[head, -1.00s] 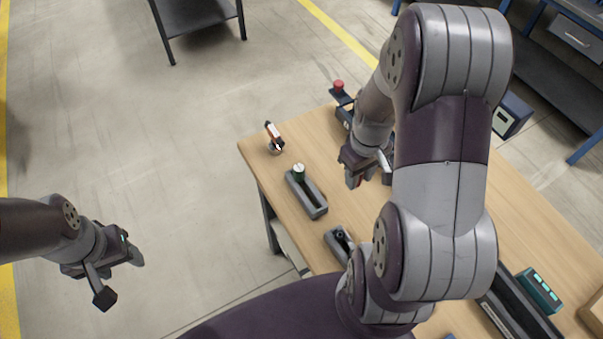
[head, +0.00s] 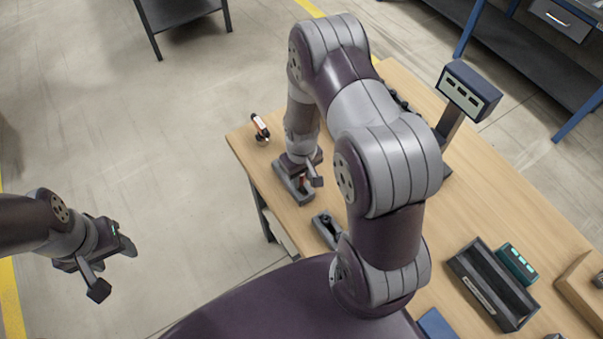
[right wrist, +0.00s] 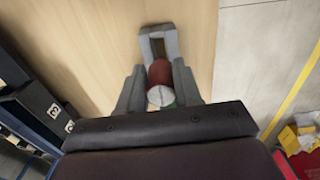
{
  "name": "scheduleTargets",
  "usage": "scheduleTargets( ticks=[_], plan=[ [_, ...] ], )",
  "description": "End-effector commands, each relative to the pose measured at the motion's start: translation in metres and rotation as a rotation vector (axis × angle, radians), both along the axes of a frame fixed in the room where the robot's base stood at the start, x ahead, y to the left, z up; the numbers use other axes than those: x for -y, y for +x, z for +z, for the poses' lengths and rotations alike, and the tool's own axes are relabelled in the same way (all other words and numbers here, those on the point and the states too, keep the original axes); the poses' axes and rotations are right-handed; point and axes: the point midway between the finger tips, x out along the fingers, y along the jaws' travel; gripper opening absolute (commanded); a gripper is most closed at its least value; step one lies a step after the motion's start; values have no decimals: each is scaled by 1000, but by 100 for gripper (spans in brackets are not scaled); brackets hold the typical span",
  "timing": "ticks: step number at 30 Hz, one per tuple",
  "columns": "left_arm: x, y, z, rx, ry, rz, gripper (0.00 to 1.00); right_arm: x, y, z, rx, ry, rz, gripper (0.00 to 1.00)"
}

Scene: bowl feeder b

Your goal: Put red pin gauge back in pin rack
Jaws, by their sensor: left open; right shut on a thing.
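The red pin gauge (right wrist: 158,75) is a red cylinder with a pale round end, between the fingers of my right gripper (right wrist: 158,90) in the right wrist view. In the head view my right gripper (head: 304,180) is low over the grey pin rack (head: 307,198), and a little of the red pin shows there. The rack's far part (right wrist: 158,35) extends beyond the pin in the wrist view. A bit of green shows beside the pin's pale end. I cannot tell whether the pin's lower end is in a slot. My left gripper (head: 113,268) is open and empty, off the table.
A dark holder (head: 327,230) stands in front of the rack. A small orange-and-white item (head: 260,128) stands near the table's far left corner. A display on a post (head: 468,92), a black tray (head: 490,285) and a teal device (head: 517,263) are to the right.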

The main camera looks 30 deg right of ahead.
Motion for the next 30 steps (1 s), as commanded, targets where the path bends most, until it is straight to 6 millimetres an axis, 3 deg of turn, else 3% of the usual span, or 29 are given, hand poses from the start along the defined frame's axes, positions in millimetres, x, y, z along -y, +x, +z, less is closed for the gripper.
scheduleTargets(
  ticks=[5,6,7,8,15,18,20,30],
  plan=[
    [0,0,-5,0,0,0,55,0,0,-7,0,0,0,2],
    [0,0,-4,0,0,0,55,0,0,-5,0,0,0,47],
    [0,0,-4,0,0,0,55,0,0,-5,0,0,0,56],
    [0,0,-4,0,0,0,55,0,0,-5,0,0,0,59],
    [0,0,-3,0,0,0,55,0,0,-4,0,0,0,59],
    [0,0,4,0,0,0,55,0,0,4,1,0,0,59],
    [0,0,-3,1,0,0,55,0,2,8,4,-1,0,59],
    [0,0,-23,0,0,0,55,0,1,92,5,-1,0,59]
  ],
)
